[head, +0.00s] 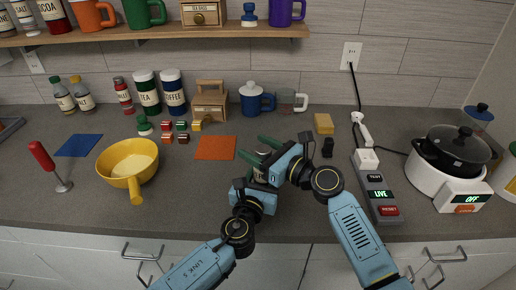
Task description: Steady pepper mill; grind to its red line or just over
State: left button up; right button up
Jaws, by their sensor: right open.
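My right gripper (254,148) reaches left over the middle of the counter, its two green fingers spread apart. A small dark and pale thing (263,149) shows in part between and behind these fingers. It may be the pepper mill, but I cannot make out its shape or any red line. My left arm comes up from below, and its gripper (262,182) is close beside the right one. Its fingers are hidden among the arm parts, so I cannot see what they hold. Whether either gripper touches the thing is unclear.
An orange mat (215,148) lies just left of the grippers. A yellow pan (128,160) stands further left. Jars and mugs line the wall.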

jog(key=c, duration=1)
jog(key=shift+f+m+t+h, duration=0.15)
jog(key=shift+m+t+h, duration=0.5)
jog(key=shift+t, duration=0.25)
jog(key=shift+m+t+h, duration=0.8)
jog(key=shift+m+h, duration=0.05)
jog(key=shift+h, duration=0.2)
jog(key=shift+w+d+m+t+h, duration=0.15)
jog(key=shift+m+t+h, duration=0.5)
jog(key=shift+h, duration=0.25)
jog(key=shift+d, duration=0.1)
jog(key=o, duration=1)
